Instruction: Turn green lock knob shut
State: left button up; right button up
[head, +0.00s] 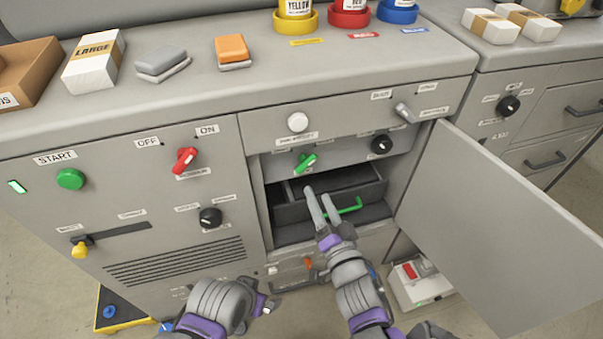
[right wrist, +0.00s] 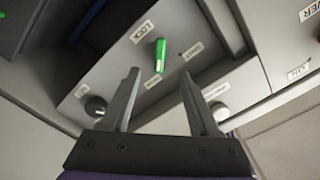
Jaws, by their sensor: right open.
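The green lock knob (head: 306,162) sits on a grey panel above a dark drawer, tilted in the head view. It also shows in the right wrist view (right wrist: 160,56), with small labels on both sides. My right gripper (head: 318,195) is open and empty, in front of the drawer and below the knob. In the right wrist view its two fingers (right wrist: 160,88) point up toward the panel, and the knob appears between and beyond their tips, apart from them. My left gripper (head: 262,307) is low in front of the cabinet; its fingers are too hidden to judge.
The dark drawer (head: 290,213) with a green handle (head: 345,207) is inside the open compartment. A grey door (head: 490,220) stands open at right. A black knob (head: 382,145) and a white button (head: 297,122) are near the green knob. A red switch (head: 184,160) is at left.

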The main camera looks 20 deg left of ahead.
aim_at(306, 167)
jog(key=x, duration=1)
grip_shut()
